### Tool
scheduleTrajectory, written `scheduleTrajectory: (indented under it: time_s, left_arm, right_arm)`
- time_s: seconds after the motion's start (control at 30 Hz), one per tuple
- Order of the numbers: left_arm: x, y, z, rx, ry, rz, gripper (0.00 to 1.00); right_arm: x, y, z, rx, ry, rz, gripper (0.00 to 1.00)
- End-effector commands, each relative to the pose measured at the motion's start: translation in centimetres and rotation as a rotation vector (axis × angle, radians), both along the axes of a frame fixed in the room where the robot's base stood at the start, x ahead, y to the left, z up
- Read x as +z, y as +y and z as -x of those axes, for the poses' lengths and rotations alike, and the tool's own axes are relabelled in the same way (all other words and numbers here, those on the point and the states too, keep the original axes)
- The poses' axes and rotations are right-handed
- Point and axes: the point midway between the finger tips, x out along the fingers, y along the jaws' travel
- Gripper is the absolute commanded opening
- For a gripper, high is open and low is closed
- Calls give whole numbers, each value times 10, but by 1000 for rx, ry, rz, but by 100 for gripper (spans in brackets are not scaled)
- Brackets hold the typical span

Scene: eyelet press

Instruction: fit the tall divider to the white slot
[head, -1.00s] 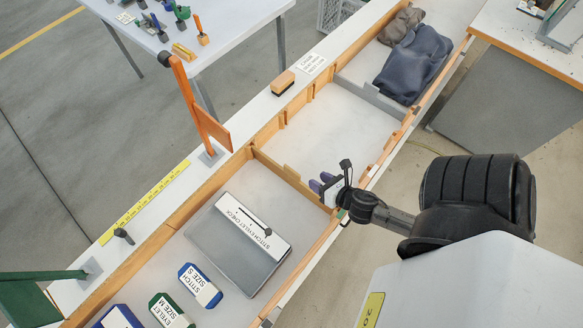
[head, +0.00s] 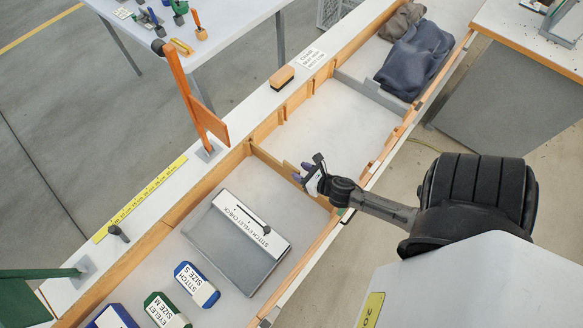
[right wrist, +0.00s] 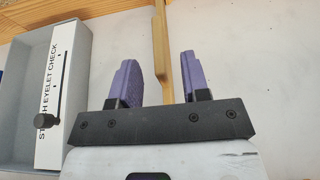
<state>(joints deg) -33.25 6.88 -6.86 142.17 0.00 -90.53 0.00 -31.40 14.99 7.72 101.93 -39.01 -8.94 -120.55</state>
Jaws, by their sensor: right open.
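A wooden divider (head: 268,158) stands across the trough, between the grey-box compartment and the empty one beyond it. It also shows in the right wrist view (right wrist: 160,62), with a raised part towards the gripper. My right gripper (head: 299,169) is over this divider near the trough's near side. In the right wrist view its two purple fingers (right wrist: 158,78) are open, one on each side of the divider in the picture; I see no grip on it. A lower grey divider (head: 372,92) stands farther along. I cannot make out a white slot. My left gripper is out of view.
A grey box labelled "Stitch eyelet check" (head: 236,243) lies left of the divider, with blue and green labelled boxes (head: 197,284) nearby. An orange flag post (head: 190,92) and a brush (head: 282,79) stand on the far ledge.

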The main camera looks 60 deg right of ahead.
Motion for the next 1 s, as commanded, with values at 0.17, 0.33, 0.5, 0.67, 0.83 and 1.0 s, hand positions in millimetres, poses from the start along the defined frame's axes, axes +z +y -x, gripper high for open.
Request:
scheduleTrajectory:
  time_s: [0.17,0.33,0.5,0.67,0.83,1.0]
  left_arm:
    - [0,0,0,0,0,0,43]
    - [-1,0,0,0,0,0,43]
    - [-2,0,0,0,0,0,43]
    - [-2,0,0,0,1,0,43]
    - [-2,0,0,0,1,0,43]
    - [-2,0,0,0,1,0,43]
  right_arm:
    - [-7,-4,-23,0,-2,0,43]
    - [-14,-8,-39,0,-2,0,43]
    - [-17,-9,-45,0,0,0,43]
    - [-17,-9,-45,1,0,0,43]
    - [-17,-9,-44,0,0,0,30]
    - [-17,-9,-44,0,0,0,14]
